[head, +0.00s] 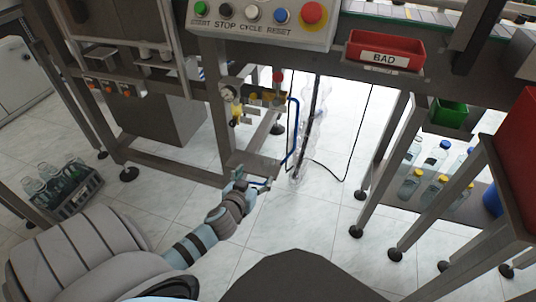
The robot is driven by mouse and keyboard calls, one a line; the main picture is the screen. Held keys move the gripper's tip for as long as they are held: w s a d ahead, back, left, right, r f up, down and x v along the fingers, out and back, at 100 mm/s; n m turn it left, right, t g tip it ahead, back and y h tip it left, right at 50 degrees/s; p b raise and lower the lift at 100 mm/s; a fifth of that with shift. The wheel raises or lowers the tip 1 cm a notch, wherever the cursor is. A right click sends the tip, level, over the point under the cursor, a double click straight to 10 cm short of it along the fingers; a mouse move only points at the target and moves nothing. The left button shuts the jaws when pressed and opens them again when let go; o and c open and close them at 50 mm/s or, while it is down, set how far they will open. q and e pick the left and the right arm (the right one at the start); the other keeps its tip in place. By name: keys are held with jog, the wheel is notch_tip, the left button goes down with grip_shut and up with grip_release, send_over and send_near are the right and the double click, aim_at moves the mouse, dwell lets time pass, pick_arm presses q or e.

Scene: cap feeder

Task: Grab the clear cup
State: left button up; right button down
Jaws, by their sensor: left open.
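My left gripper (256,184) is open and empty, low in front of the machine's frame. A tall, thin, see-through object (298,150) hangs or stands just right of the gripper, apart from it, with its lower end near the floor. I cannot tell whether it is the clear cup or a stack of cups. A faint clear patch shows just above the gripper's fingers, too blurred to name. My right gripper is not in view.
A control panel (262,22) and a red BAD bin (384,50) sit above. A blue hose and a black cable hang near the gripper. A crate of bottles (68,190) stands at left. Several bottles stand on the right shelf (450,205). Tiled floor is open between.

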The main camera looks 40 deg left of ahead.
pick_arm(q)
jog(key=b, duration=0.3)
send_near(271, 152)
jog(key=shift+w+a+f, duration=0.3)
jog(key=shift+w+f, duration=0.2)
jog(key=shift+f, duration=0.2)
jog(key=b+x, duration=0.1)
jog(key=x, duration=0.1)
jog(key=b+x, duration=0.1)
jog(key=x, duration=0.2)
jog(key=shift+w+r, duration=0.15)
jog(key=shift+r, duration=0.05)
jog(key=shift+w+a, duration=0.2)
jog(key=shift+w, duration=0.1)
jog(key=c, duration=1)
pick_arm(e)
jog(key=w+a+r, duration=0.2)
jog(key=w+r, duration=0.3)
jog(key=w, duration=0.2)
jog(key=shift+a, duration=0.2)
